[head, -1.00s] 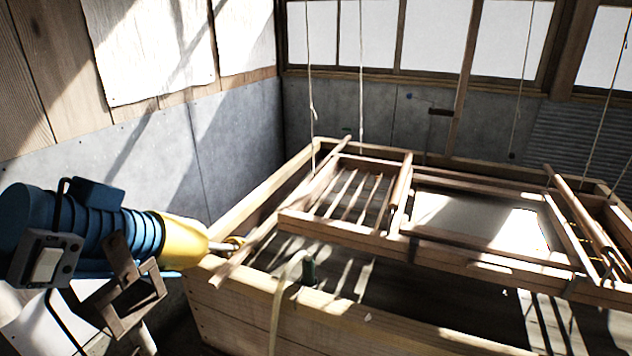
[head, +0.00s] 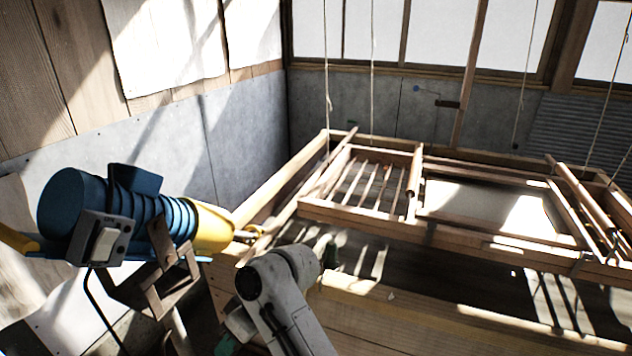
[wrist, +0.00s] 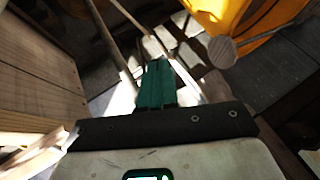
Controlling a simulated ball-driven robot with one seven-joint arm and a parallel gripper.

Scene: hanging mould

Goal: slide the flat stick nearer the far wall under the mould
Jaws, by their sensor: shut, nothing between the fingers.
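The mould (head: 480,238) is a wooden frame hanging on thin ropes over a wooden vat, with a white sheet in its middle. Several slats (head: 372,190) cross its left section. A long pale stick (head: 283,222) slants along its left end, past the vat's left rim. I cannot tell which piece is the flat stick nearer the far wall. My gripper (wrist: 155,84) shows in the wrist view as teal fingers, shut and empty, over a sunlit floor. In the head view my grey arm stands at the vat's near left corner; its fingers cannot be made out clearly.
The vat's near rim (head: 425,312) lies just right of my arm. A blue and yellow motor (head: 165,215) on a bracket stands at the left. In the wrist view, a wooden wall (wrist: 40,75) is left of my fingers and a yellow part (wrist: 240,20) is at the upper right.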

